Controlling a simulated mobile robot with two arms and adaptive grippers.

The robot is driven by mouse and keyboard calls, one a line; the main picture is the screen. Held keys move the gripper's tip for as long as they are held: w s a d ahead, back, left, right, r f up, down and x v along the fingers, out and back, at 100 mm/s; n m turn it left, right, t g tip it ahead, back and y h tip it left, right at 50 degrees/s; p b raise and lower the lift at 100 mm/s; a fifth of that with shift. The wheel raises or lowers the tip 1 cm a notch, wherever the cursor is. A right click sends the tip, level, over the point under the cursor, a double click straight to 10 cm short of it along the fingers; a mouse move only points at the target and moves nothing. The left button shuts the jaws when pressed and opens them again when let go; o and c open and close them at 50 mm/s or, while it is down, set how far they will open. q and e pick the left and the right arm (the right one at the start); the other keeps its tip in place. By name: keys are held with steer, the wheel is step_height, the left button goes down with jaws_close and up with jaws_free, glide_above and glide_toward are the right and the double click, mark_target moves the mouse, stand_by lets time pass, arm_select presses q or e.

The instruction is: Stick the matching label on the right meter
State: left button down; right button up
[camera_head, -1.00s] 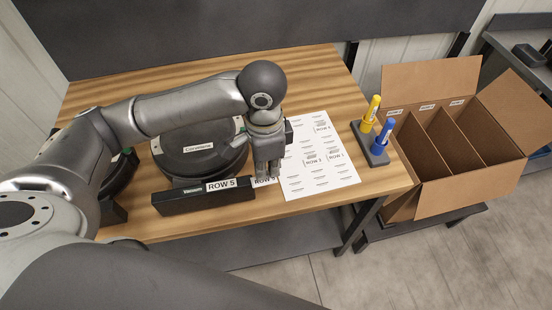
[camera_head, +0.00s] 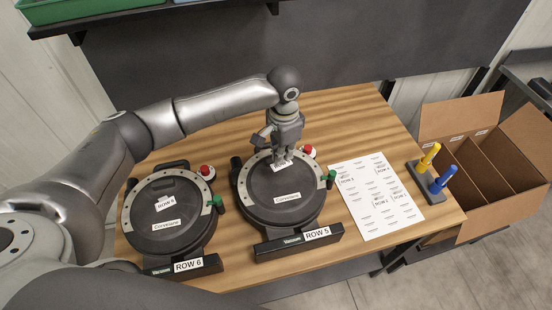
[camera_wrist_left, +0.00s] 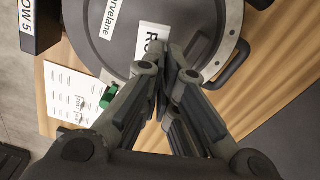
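The right meter (camera_head: 290,207) is a round dark drum with a Corvelane label; its front block (camera_head: 281,245) reads ROW 5. My left gripper (camera_head: 281,160) points down over the back part of its lid. Its fingers look shut, tips together, on the edge of a white label (camera_head: 284,167). The label sheet (camera_head: 378,213) lies right of the meter. My right gripper is out of view.
The left meter (camera_head: 149,227) has a ROW 6 label on its lid and a ROW 6 block in front. A dark holder (camera_head: 426,187) with yellow and blue markers stands right of the sheet. A partitioned cardboard box (camera_head: 458,190) is beyond the table's right edge.

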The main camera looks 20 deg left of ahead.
mark_target(283, 175)
arm_select(q)
steer(key=shift+w+d+f+b, duration=0.1)
steer(key=shift+d+f+b, duration=0.05)
steer(key=shift+f+b, duration=0.4)
steer(key=shift+w+d+f+b, duration=0.1)
steer(key=shift+f+b, duration=0.3)
steer(key=shift+b, duration=0.2)
steer(key=f+b, duration=0.3)
steer(key=b, duration=0.1)
steer(key=shift+a+f, duration=0.25)
steer(key=shift+f, duration=0.85)
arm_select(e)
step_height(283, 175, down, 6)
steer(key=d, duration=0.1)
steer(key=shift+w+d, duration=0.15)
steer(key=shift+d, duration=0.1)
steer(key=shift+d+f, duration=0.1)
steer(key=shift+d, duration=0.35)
arm_select(q)
steer(key=shift+d+f, duration=0.1)
steer(key=shift+f, duration=0.2)
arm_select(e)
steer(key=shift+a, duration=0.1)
